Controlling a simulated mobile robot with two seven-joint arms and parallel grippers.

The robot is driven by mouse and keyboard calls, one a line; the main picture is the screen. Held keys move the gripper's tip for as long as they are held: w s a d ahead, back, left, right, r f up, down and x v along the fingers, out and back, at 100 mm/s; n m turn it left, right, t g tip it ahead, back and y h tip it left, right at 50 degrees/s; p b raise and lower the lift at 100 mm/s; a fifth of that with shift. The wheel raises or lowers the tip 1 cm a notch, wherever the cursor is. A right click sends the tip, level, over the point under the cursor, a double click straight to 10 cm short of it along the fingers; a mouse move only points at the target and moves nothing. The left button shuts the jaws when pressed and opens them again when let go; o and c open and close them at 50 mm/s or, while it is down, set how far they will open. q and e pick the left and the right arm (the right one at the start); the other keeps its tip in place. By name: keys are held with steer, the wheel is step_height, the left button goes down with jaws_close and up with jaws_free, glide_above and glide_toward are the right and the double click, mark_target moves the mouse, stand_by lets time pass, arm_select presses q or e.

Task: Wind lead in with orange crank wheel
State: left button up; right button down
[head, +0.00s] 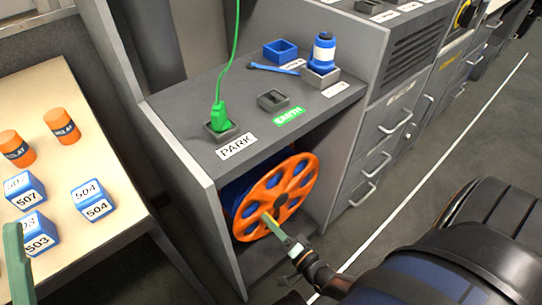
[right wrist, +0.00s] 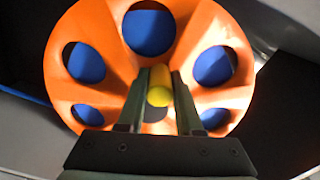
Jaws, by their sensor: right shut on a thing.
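The orange crank wheel (head: 289,182) faces out of the open bay under the grey counter, with a blue drum (head: 232,190) behind it. In the right wrist view the wheel (right wrist: 95,30) fills the middle, with blue showing through its round holes. A yellow crank handle (right wrist: 160,94) sticks out of the wheel toward me. My right gripper (head: 275,224) is at the wheel's lower part, shut on the handle, its fingers on either side of it. A green lead (head: 234,45) rises from a green plug (head: 219,117) in the PARK socket.
The bay's side wall (head: 185,165) stands left of the wheel. A table (head: 95,240) with blue blocks and orange cylinders is at left.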

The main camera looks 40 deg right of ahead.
steer(key=c, duration=0.6)
jaws_free()
